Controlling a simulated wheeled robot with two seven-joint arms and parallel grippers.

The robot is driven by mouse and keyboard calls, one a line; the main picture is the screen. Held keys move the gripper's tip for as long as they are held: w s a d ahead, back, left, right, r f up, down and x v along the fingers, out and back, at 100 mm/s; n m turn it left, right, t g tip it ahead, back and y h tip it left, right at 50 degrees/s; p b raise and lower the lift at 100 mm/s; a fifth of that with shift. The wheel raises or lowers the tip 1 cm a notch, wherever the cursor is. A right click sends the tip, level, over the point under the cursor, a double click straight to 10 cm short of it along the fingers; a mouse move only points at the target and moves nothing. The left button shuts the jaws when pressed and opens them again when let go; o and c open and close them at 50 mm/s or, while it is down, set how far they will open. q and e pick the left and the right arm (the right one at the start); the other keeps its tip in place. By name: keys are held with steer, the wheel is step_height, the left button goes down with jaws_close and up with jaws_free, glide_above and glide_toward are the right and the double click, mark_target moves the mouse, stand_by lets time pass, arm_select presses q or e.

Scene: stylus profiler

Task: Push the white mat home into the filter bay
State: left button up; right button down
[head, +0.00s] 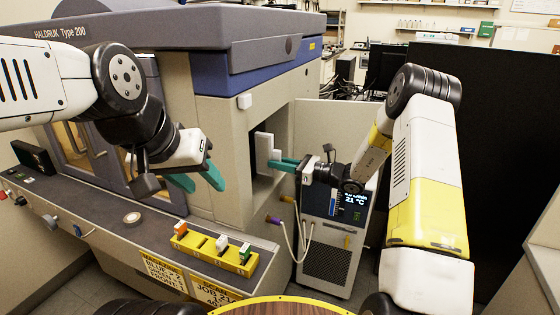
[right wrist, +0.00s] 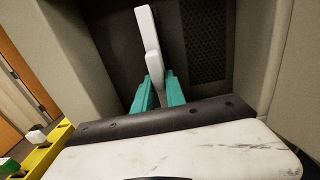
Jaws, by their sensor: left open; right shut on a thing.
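The white mat (head: 264,150) stands upright at the mouth of the filter bay (head: 284,128), a dark recess in the side of the machine. In the right wrist view the white mat (right wrist: 147,32) has a raised tab toward me, in front of the bay's dark inside (right wrist: 190,25). My right gripper (head: 277,163) is shut on the mat's tab, with teal fingers on both sides of it in the right wrist view (right wrist: 157,92). How deep the mat sits is unclear. My left gripper (head: 200,184) is open and empty, left of the bay in front of the machine.
A cabinet with a display (head: 335,235) and hoses stands below the bay. A black panel (head: 500,140) stands right.

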mark_target(266, 174)
steer(key=shift+x, duration=2.15)
steer(key=shift+a, duration=0.15)
steer(key=c, duration=1.3)
jaws_free()
steer(key=shift+c, duration=0.4)
steer(key=v, duration=0.7)
